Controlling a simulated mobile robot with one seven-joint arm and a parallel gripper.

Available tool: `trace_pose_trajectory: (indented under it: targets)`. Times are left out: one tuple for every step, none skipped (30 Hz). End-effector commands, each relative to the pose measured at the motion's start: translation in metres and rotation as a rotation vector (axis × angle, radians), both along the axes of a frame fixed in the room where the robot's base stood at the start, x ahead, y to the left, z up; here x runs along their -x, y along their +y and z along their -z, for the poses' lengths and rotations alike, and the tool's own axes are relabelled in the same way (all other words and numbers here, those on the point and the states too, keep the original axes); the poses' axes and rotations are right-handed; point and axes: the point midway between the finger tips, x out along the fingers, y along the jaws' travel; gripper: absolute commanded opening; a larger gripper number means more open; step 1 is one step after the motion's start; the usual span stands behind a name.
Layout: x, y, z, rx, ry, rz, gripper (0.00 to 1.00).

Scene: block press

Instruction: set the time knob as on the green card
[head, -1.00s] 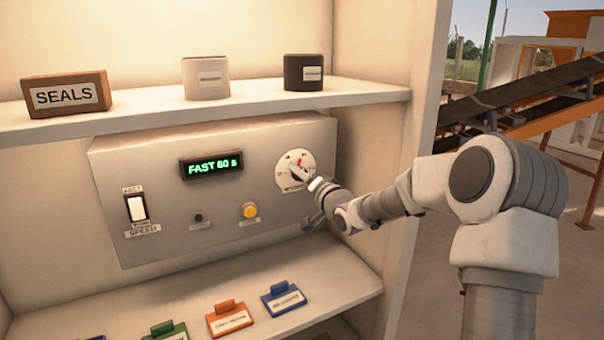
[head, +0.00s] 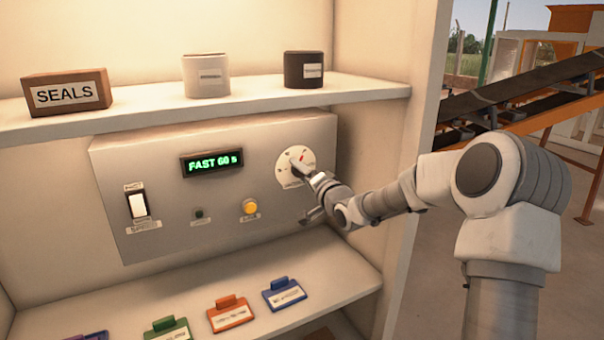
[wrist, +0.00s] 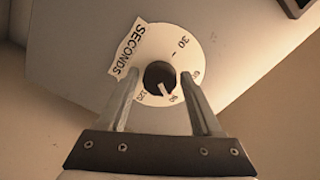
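The time knob (wrist: 159,75) is dark with a white pointer, on a round white dial marked 30, 60, 90, 120 and SECONDS. In the wrist view its pointer points near the 90. The dial (head: 304,158) is at the right of the press panel in the head view. My gripper (wrist: 161,76) has one finger on each side of the knob, with small gaps visible; it looks open. The green card (head: 167,331) lies at the bottom of the head view; its text is too small to read. The display (head: 212,163) reads FAST 60 s.
The panel (head: 165,215) also has a speed switch (head: 137,206), a small dark button (head: 198,213) and a yellow button (head: 249,207). Orange (head: 231,314) and blue (head: 284,295) cards lie on the lower shelf.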

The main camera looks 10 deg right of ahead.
Motion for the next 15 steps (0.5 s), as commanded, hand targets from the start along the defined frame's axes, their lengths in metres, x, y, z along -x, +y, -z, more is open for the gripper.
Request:
trace_pose_trajectory:
  targets:
    - [0.0,-0.0001,0.0,0.0,0.0,0.0,0.77]
    - [0.0,-0.0001,0.0,0.0,0.0,0.0,0.82]
    - [0.0,-0.0001,0.0,0.001,0.0,0.0,0.82]
    - [0.0,0.0,0.0,0.001,0.0,0.0,0.82]
    - [0.0,0.0,0.0,0.001,0.0,0.0,0.82]
    - [0.0,0.0001,0.0,0.001,0.0,0.0,0.82]
    - [0.0,0.0001,0.0,0.001,0.0,0.0,0.82]
    - [0.0,0.0,0.0001,0.001,0.0,0.0,0.82]
    - [0.0001,0.0,0.0001,0.001,0.0,0.0,0.82]
    - [0.0003,-0.0001,0.0001,0.001,0.0,0.0,0.82]
    - [0.0008,-0.0003,0.0002,0.001,0.0,0.0,0.82]
    - [0.0021,-0.0009,0.0003,0.001,0.001,0.0,0.82]
    - [0.0037,-0.0016,0.0005,0.001,0.001,0.0,0.82]
    - [0.0058,-0.0025,0.0008,0.002,0.001,0.001,0.82]
    - [0.0096,-0.0039,0.0009,0.002,0.0,0.001,0.82]
